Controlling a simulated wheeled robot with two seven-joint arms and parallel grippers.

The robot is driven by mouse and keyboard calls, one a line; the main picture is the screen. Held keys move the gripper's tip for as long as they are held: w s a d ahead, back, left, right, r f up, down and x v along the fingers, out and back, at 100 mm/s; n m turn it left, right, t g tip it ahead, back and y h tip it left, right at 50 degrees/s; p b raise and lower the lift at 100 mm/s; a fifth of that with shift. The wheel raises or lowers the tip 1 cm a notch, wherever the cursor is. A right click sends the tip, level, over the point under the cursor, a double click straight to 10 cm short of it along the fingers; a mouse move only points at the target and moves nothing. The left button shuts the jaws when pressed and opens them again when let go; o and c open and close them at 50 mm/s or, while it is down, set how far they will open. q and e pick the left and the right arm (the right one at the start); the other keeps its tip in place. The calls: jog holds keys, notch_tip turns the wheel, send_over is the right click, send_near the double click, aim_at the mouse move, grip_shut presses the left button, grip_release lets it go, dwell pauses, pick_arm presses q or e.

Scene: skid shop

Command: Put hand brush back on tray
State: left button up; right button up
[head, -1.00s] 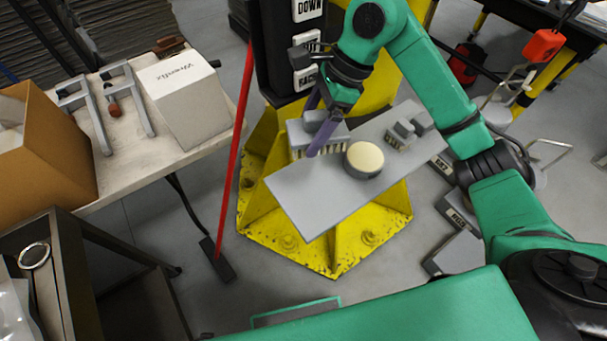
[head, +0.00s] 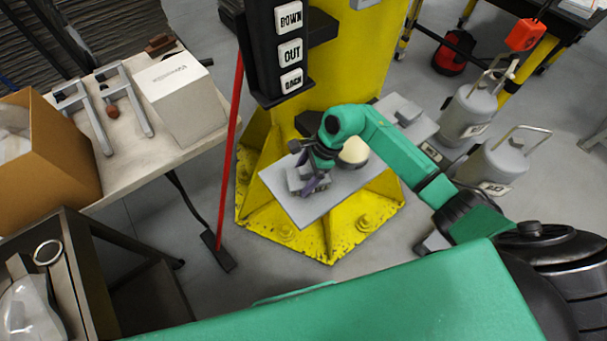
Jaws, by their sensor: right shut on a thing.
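The tray (head: 306,215) is a flat grey plate at the yellow column, in the middle of the head view. My right gripper (head: 316,185) is over its left part, its purple fingers shut on the hand brush (head: 297,178). The brush is a grey block, partly hidden by the gripper; its bristles are hard to make out. It is over the tray surface, and I cannot tell whether it touches. A round cream-coloured thing (head: 354,151) sits on the tray just right of the gripper, partly behind my arm. My left gripper is not in view.
The yellow column (head: 345,65) carries a black panel with DOWN, OUT and BACK signs (head: 290,52). A red pole (head: 228,150) stands left of the tray. A workbench (head: 150,160) with clamps and a white box (head: 182,97) is at left. Grey canisters (head: 492,165) stand at right.

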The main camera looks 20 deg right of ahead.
jog(key=shift+f, duration=0.2)
jog(key=o, duration=1.1)
jog(key=shift+r, duration=0.35)
jog(key=b+v, duration=0.4)
jog(key=v, duration=0.7)
jog(key=shift+d+r, duration=0.15)
jog(key=shift+r, duration=0.25)
jog(key=shift+s, duration=0.1)
